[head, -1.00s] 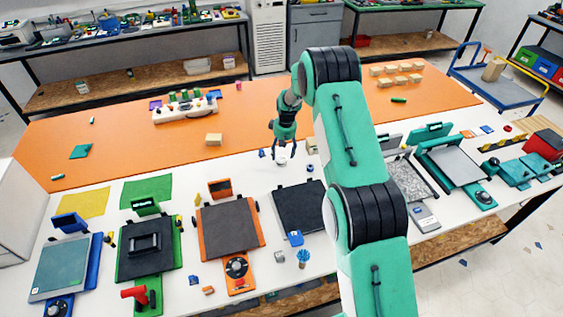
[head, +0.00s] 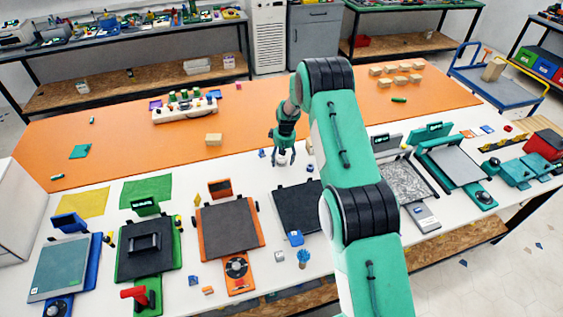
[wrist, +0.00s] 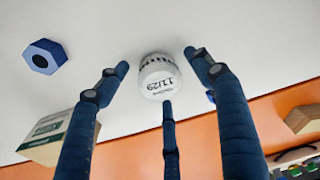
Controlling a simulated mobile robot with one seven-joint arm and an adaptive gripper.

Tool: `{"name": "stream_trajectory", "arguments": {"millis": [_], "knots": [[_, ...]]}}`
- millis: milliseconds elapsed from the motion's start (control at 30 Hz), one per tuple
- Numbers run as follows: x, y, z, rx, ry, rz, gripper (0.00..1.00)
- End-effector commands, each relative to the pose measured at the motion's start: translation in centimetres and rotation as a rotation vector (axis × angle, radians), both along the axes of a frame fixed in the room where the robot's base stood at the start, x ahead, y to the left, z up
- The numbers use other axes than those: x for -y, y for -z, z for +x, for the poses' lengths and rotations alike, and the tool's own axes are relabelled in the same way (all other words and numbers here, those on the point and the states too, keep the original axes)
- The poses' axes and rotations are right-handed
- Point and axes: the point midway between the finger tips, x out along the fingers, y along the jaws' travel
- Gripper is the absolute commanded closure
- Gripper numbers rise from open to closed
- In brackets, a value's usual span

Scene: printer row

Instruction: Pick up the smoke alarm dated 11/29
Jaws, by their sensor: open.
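The smoke alarm (wrist: 158,80) is a small white round thing with a dark slotted band. Its label reads 11/29 in the wrist view. It stands on the white part of the table, and in the head view it shows as a small white spot (head: 281,160) under my gripper. My gripper (wrist: 157,62) is open, with its three fingers spread around the alarm in the wrist view. Nothing is held. I cannot tell whether any finger touches the alarm. In the head view my gripper (head: 284,152) is just above the alarm, its fingers partly covering it.
A blue hexagonal nut (wrist: 42,57) lies left of the alarm in the wrist view. A box with a green-edged label (wrist: 55,135) is at the lower left there. In the head view, a dark-bed printer (head: 298,207) stands in front of the alarm.

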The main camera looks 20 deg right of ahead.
Motion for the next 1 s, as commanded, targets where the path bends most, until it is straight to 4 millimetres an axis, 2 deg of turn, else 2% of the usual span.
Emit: {"name": "stream_trajectory", "arguments": {"millis": [367,600,633,1000], "knots": [[0.0,-0.02,-0.02,0.0,0.0,0.0,0.34],[0.0,-0.03,-0.02,0.0,0.0,0.0,0.79],[0.0,-0.03,-0.02,0.0,0.0,0.0,0.83],[0.0,-0.4,0.01,0.0,0.0,0.0,0.83]]}}
